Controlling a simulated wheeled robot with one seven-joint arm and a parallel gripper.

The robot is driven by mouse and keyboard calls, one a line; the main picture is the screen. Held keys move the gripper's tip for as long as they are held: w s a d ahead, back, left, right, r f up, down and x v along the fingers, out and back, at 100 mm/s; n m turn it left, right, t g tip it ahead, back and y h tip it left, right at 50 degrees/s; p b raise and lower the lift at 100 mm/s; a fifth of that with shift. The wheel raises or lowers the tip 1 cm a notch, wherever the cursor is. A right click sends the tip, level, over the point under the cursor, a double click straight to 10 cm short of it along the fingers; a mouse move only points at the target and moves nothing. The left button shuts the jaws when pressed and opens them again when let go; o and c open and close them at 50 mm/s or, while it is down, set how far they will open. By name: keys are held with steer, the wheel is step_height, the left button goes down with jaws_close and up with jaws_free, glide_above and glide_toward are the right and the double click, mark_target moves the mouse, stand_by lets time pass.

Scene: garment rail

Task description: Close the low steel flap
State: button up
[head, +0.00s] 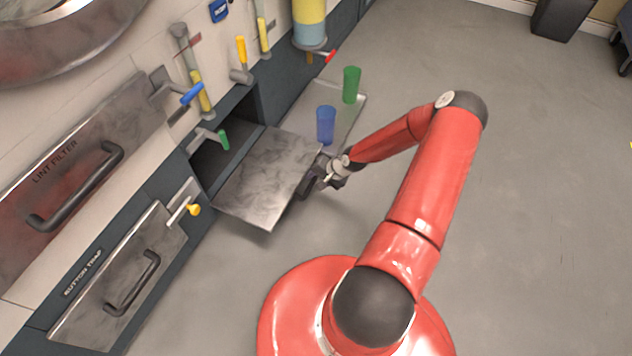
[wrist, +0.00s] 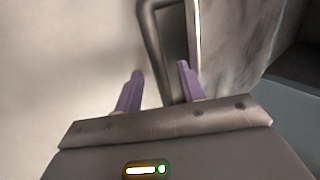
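The low steel flap (head: 262,180) stands open, swung out from a dark opening (head: 222,145) in the cabinet wall. Its dark handle (head: 308,188) is on the outer side, partly hidden by my gripper (head: 328,176). In the wrist view, the handle (wrist: 152,25) is a bent dark bar beside the flap's scratched steel face (wrist: 235,45). My gripper (wrist: 160,72) has its two purple fingers apart, with the bar running between them. I cannot tell whether either finger touches the bar.
A tray (head: 350,118) with a blue cup (head: 326,125) and a green cup (head: 351,85) lies just beyond the flap. A closed button trap panel (head: 90,310) and a lint filter panel (head: 60,165) are at the left.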

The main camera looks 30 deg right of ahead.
steer(key=shift+w+a+f, duration=0.15)
steer(key=shift+w+f, duration=0.1)
steer(key=shift+f, duration=0.15)
steer(key=shift+c, duration=0.4)
jaws_close()
steer(key=shift+r, duration=0.1)
